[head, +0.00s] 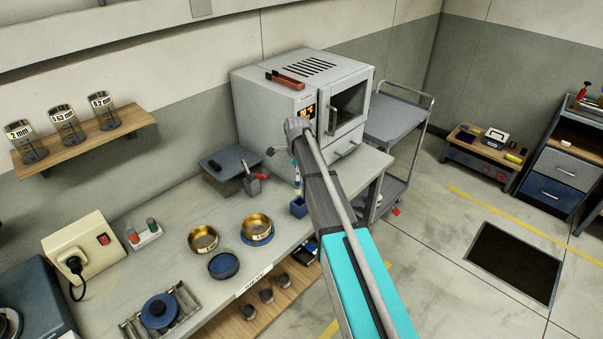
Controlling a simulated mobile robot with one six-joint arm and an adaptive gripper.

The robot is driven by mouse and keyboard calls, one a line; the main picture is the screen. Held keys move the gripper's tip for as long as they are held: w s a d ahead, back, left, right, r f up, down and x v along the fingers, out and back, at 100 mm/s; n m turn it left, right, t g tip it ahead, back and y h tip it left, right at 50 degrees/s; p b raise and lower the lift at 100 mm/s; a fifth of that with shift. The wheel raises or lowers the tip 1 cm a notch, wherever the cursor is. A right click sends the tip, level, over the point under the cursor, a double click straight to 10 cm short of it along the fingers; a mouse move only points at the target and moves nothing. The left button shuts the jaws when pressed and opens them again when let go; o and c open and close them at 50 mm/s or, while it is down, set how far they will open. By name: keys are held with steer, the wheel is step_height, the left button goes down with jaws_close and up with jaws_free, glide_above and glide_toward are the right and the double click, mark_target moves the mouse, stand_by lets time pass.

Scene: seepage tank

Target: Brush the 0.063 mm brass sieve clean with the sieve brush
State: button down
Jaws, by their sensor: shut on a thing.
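Two brass sieves sit on the bench: one on the left (203,239), and one on the right (257,226) with a blue pan under it. Their size labels are too small to read, so I cannot tell which is 0.063 mm. My gripper (292,154) is at the far end of my arm, over the back right of the bench, away from both sieves. It is small and partly hidden by the arm. It is shut on the slim, pale-blue sieve brush (297,178), which hangs upright just above a blue square holder (299,207).
An empty blue pan (223,265) lies in front of the sieves. A grey oven (300,95) stands at the back right. Bare bench lies between.

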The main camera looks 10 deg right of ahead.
steer(key=s+a+f+m+b, duration=0.1)
steer(key=s+a+m, duration=0.1)
steer(key=a, duration=0.5)
steer(key=s+a+f+m, duration=0.1)
steer(key=s+a+m, duration=0.1)
steer(key=a, duration=0.5)
steer(key=shift+s+a+b, duration=0.35)
steer(key=shift+s+b, duration=0.05)
steer(key=shift+s, duration=0.45)
steer(key=shift+f+b, duration=2.75)
steer(key=shift+b, duration=0.1)
steer(key=shift+f+b, duration=0.7)
steer(key=shift+s+a, duration=0.1)
steer(key=shift+s, duration=0.05)
steer(key=shift+s+a, duration=0.25)
steer(key=shift+a, duration=0.2)
steer(key=shift+s+a, duration=0.2)
steer(key=shift+a, duration=0.25)
steer(key=shift+s+a, duration=0.1)
stand_by(0.4)
steer(key=shift+s+a, duration=0.55)
steer(key=shift+a, duration=0.35)
